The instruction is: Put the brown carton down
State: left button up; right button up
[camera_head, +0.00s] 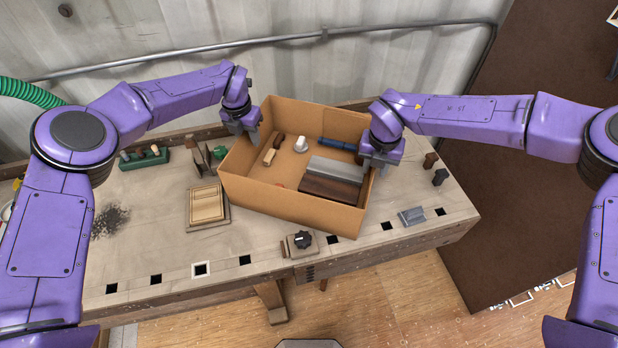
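The brown carton (285,200) is an open-topped box at the middle of the workbench, turned slightly, with its near right corner close to the bench's front edge. My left gripper (245,137) is at its left wall near the back corner, with the fingers shut on the wall. My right gripper (377,168) is shut on the right wall. The fingertips are partly hidden by the walls. The carton looks level. Its underside is hidden, so I cannot tell whether it touches the bench. Inside lie a grey and brown block (333,178), a white knobbed piece (301,145) and several small tools.
The workbench (150,215) has free room at front left. A wooden block (206,204) lies left of the carton, a black-knobbed piece (301,240) in front, and a grey metal piece (412,216) to the right. A green rack (145,158) stands at back left.

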pick_arm(q)
jog(key=r, duration=0.4)
jog(key=s+r, duration=0.1)
jog(key=r, duration=0.6)
jog(key=shift+s+a+r, duration=0.2)
jog(key=shift+a+r, duration=0.05)
jog(key=shift+r, duration=0.25)
pick_arm(e)
jog(key=r, duration=0.4)
jog(key=s+r, duration=0.1)
jog(key=r, duration=0.7)
jog(key=shift+s+a, duration=0.15)
jog(key=shift+a, duration=0.1)
